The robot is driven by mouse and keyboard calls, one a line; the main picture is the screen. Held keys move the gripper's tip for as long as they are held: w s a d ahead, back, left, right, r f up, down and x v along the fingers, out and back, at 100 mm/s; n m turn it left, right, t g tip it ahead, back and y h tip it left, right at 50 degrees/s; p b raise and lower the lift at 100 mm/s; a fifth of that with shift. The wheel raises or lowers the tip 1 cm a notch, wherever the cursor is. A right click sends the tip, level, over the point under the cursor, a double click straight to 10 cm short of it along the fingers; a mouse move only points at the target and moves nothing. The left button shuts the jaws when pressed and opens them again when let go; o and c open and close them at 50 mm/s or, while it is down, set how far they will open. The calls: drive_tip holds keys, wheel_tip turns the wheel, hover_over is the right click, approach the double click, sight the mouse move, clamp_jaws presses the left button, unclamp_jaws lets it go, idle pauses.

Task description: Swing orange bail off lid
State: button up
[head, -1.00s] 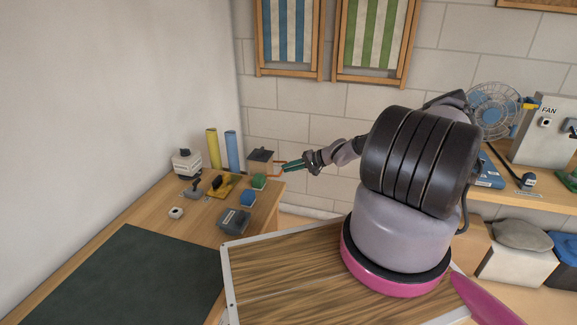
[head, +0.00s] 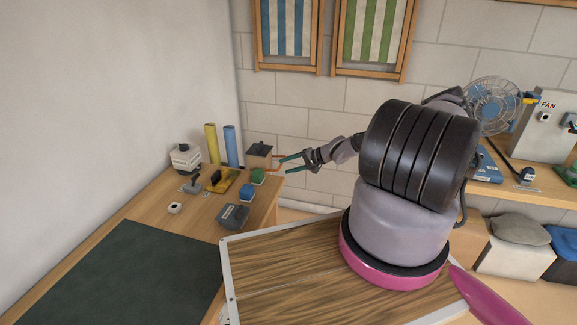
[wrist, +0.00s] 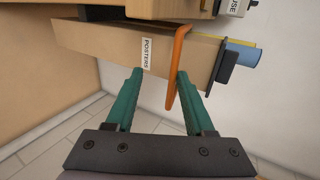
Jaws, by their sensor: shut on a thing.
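A tan box (head: 260,161) with a dark lid (head: 259,148) stands at the table's back right corner in the head view. An orange bail (head: 278,156) reaches out from the box's right side toward my gripper. My gripper (head: 291,164) is to the right of the box, its two teal fingers spread apart. In the wrist view, the orange bail (wrist: 179,62) hangs between the fingers of my gripper (wrist: 158,82), close beside the right finger. The left finger is clear of it. Whether the bail touches the right finger I cannot tell.
A yellow roll (head: 212,144) and a blue roll (head: 231,146) stand left of the box. A green block (head: 258,176), a blue block (head: 247,193) and a dark grey device (head: 234,216) sit in front. A dark mat (head: 110,275) covers the near table.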

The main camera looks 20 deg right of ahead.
drive_tip(key=shift+f, duration=0.1)
drive_tip(key=v, duration=1.1)
drive_tip(key=shift+w, duration=0.1)
drive_tip(key=s+a+r+n+g+h, duration=0.1)
drive_tip(key=s+a+r+h, duration=0.25)
drive_tip(key=r, duration=0.85)
drive_tip(key=s+a+r+n+g+h, duration=0.2)
drive_tip(key=s+r, duration=0.3)
drive_tip(key=r, duration=0.6)
drive_tip(key=s+a+r+n+g+h, duration=0.1)
drive_tip(key=s+a+r+h, duration=0.3)
drive_tip(key=r, duration=0.8)
drive_tip(key=s+a+r+t, duration=0.1)
drive_tip(key=s+r+t, duration=0.1)
drive_tip(key=s+r, duration=0.5)
drive_tip(key=s+a+r+m+t+y, duration=0.1)
drive_tip(key=s+a+r+t, duration=0.1)
drive_tip(key=s+r, duration=0.6)
drive_tip(key=s, duration=0.5)
drive_tip(key=shift+a+r, duration=0.15)
drive_tip(key=shift+r, duration=0.15)
drive_tip(key=shift+w, duration=0.1)
